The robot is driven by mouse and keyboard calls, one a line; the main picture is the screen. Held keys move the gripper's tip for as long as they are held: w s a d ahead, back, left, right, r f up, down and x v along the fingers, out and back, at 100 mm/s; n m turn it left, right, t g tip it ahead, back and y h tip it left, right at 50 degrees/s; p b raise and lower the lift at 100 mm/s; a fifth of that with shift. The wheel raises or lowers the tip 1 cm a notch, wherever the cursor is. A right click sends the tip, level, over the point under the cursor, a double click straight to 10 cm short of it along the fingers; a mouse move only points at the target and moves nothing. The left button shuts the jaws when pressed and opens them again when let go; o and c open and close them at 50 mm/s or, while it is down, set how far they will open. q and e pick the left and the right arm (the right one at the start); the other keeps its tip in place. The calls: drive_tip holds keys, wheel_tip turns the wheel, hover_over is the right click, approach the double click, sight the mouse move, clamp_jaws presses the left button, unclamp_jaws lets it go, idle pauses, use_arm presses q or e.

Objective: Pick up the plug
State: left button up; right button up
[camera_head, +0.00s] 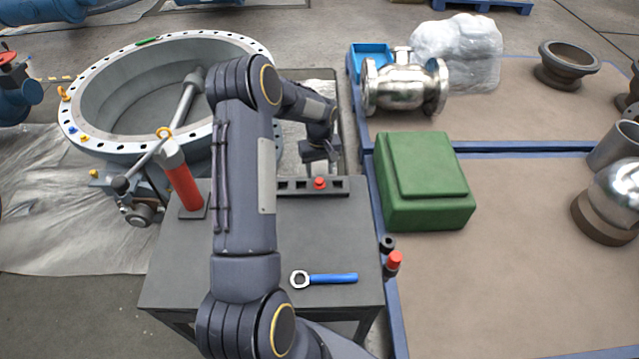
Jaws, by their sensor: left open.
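A small red plug (319,183) sits in a dark block with several square slots (290,186), at the back edge of the grey table (240,290). My left gripper (317,165) is open, pointing down just above and behind the red plug. Its fingers are small in the picture, and I see no contact with the plug. My left arm crosses the middle of the view and hides part of the table and the left end of the block. My right gripper is not in view.
A blue-handled ring wrench (325,279) lies on the table. A large flanged valve ring (90,130) is behind. A green case (425,180) and a steel valve (405,85) are right.

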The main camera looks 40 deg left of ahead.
sight(319, 180)
use_arm(q)
wheel_tip(319, 180, down, 4)
drive_tip(key=shift+s+f, duration=0.1)
drive_tip(key=c, duration=0.9)
drive_tip(key=shift+o, duration=0.2)
